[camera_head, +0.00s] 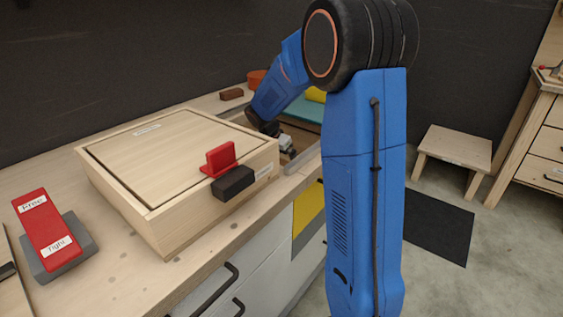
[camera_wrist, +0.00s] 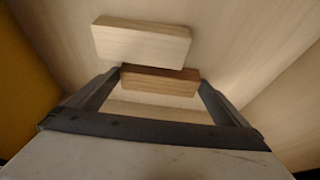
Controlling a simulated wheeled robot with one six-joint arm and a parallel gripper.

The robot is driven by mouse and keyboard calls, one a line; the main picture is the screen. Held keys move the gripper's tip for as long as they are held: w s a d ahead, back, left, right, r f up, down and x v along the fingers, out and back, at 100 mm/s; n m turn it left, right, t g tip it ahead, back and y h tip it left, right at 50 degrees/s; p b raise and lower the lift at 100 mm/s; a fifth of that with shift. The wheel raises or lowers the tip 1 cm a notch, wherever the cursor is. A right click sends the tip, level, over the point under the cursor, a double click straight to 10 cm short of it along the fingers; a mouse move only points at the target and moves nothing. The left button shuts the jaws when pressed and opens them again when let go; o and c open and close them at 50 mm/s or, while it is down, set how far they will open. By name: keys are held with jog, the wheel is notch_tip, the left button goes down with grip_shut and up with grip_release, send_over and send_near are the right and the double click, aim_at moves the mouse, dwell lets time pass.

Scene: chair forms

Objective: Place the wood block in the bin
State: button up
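A brown wood block (camera_wrist: 160,81) lies across the space between my two fingertips in the wrist view. Its ends meet the fingers on both sides with no clear gap. My gripper (camera_wrist: 161,77) is spread wide with this block between its fingers. A paler wood block (camera_wrist: 142,42) shows just beyond, partly overlapping the brown block in the picture. In the head view my gripper (camera_head: 286,148) is low behind the wooden box, and the held block is hidden there. I cannot identify the bin for certain.
A wooden box (camera_head: 165,150) with a red handle (camera_head: 221,158) stands close to my gripper. A red rocker (camera_head: 46,228) is at the left. A brown block (camera_head: 232,94) and an orange object (camera_head: 256,77) lie at the back. A stool (camera_head: 468,150) stands right.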

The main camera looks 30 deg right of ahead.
jog(key=v, duration=1.2)
jog(key=shift+r, duration=0.15)
dwell(0.3)
